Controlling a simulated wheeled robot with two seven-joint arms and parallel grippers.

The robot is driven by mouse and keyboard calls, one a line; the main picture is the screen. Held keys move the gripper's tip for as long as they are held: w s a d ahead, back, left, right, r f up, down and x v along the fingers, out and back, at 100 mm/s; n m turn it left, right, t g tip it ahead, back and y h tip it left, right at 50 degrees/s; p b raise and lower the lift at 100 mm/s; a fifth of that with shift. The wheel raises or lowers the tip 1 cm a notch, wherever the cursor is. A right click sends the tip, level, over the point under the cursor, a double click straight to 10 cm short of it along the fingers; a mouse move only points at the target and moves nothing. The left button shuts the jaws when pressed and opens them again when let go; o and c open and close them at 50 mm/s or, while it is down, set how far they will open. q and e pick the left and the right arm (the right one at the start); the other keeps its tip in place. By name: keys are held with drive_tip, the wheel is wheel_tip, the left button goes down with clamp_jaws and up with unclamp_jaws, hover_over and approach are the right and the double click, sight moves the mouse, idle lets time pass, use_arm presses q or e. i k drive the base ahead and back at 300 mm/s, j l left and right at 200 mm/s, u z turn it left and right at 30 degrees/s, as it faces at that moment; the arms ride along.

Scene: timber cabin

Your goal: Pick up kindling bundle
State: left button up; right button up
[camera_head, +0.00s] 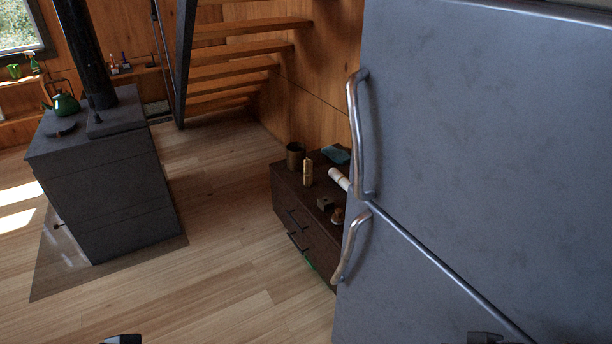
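I cannot make out a kindling bundle for certain. A small upright tan object (308,172) stands on the dark low cabinet (284,188), but it is too small to tell what it is. Only a dark tip of my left gripper (122,340) shows at the bottom edge, left of centre. A dark tip of my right gripper (486,338) shows at the bottom edge, in front of the fridge. Both are far from the cabinet, and their fingers are mostly out of frame.
A large grey fridge (490,130) fills the right side and hides part of the cabinet. A black stove (110,190) with a green kettle (66,104) stands at left on a floor plate. Wooden stairs (240,50) rise behind. The wooden floor (220,240) between is clear.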

sight(308, 163)
drive_tip(key=i+j, duration=1.5)
drive_tip(key=j, duration=0.15)
drive_tip(key=i, duration=1.2)
drive_tip(key=i+l, duration=0.25)
drive_tip(key=i, duration=0.15)
drive_tip(key=j+u, duration=0.05)
